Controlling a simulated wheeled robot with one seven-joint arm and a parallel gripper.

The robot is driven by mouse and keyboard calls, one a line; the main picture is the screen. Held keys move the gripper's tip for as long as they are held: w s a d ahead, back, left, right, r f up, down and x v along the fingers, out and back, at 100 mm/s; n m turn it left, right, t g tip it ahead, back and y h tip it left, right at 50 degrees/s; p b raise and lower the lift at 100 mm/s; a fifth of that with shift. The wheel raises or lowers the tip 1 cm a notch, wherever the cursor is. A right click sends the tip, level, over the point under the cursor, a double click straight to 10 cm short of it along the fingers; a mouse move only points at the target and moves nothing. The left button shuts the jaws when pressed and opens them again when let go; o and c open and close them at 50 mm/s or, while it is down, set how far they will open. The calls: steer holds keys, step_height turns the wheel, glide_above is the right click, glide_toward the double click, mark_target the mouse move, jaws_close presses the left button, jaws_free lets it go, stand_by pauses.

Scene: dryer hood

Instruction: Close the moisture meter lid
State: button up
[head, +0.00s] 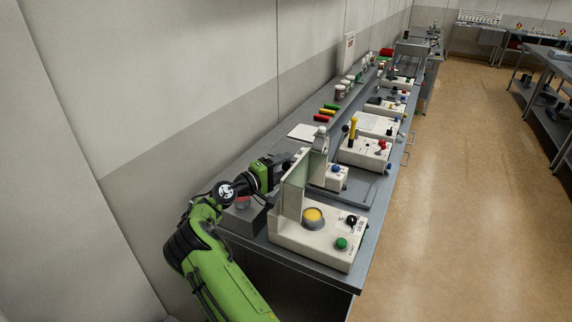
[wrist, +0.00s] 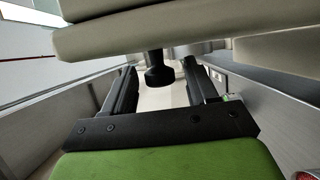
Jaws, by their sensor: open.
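The moisture meter (head: 318,243) is the nearest cream box on the bench in the head view, with a round yellow-filled dish (head: 313,216) on top. Its lid (head: 294,187) stands upright, open, at the left side of the dish. My gripper (head: 284,161) is just behind the lid, near its upper part; the lid partly hides the fingertips. In the wrist view my gripper (wrist: 160,68) has its fingers spread. A black knob (wrist: 157,74) sticks out from a cream panel (wrist: 140,35), likely the lid, and appears between the fingers. Contact cannot be told.
A green knob (head: 341,243) and a black knob (head: 351,220) stand on the meter's right part. Other cream devices (head: 364,152) line the bench beyond. A grey wall (head: 230,110) runs along the left. The floor (head: 460,200) to the right is clear.

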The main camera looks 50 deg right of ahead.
steer(key=shift+d, duration=0.6)
jaws_close()
steer(key=shift+s, duration=0.15)
